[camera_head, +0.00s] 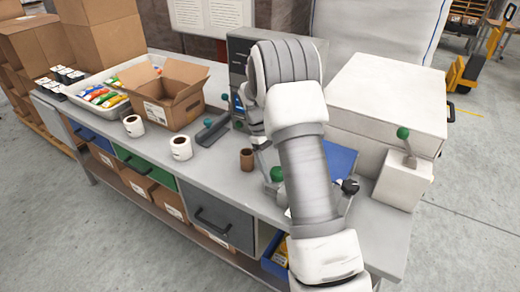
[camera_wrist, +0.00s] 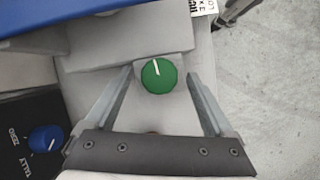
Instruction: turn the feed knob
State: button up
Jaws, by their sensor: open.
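A round green knob (camera_wrist: 159,76) with a white pointer line shows in the wrist view. It sits on a light grey housing, and its pointer points up, slightly left. My gripper (camera_wrist: 160,73) is open, with its two fingers on either side of the knob and gaps to both. I cannot tell how far the fingertips are above it. No label naming this knob is readable.
A blue knob (camera_wrist: 46,138) sits on a black panel marked ZERO and TALLY, left in the wrist view. A green-balled lever (camera_head: 403,133) stands on a white box at right. A brown cup (camera_head: 247,159), paper rolls (camera_head: 181,148) and an open carton (camera_head: 165,92) stand on the bench.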

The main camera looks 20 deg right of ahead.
jog(key=n+b, duration=0.1)
jog(key=n+t+h+b, duration=0.1)
jog(key=n, duration=0.1)
jog(key=n+b, duration=0.1)
jog(key=shift+s+a+f+n, duration=0.1)
jog(key=shift+s+f+n, duration=0.05)
jog(key=shift+f+n, duration=0.2)
jog(key=n+t+b, duration=0.1)
jog(key=n, duration=0.1)
jog(key=n+h+b, duration=0.1)
jog(key=n+b, duration=0.1)
jog(key=shift+s+t, duration=0.15)
jog(key=shift+t, duration=0.25)
jog(key=p+v, duration=0.3)
jog(key=v, duration=1.5)
jog(key=s+a+r+m+t+y+p, duration=0.1)
jog(key=s+a+r+m+t, duration=0.1)
jog(key=s, duration=0.6)
jog(key=s+a+r+m+t+y, duration=0.1)
jog(key=s+a+r+m+t, duration=0.1)
jog(key=s+r+m, duration=0.3)
jog(key=shift+s+r+p, duration=0.35)
jog(key=shift+s+p, duration=0.05)
jog(key=shift+s, duration=1.55)
jog(key=shift+a, duration=0.1)
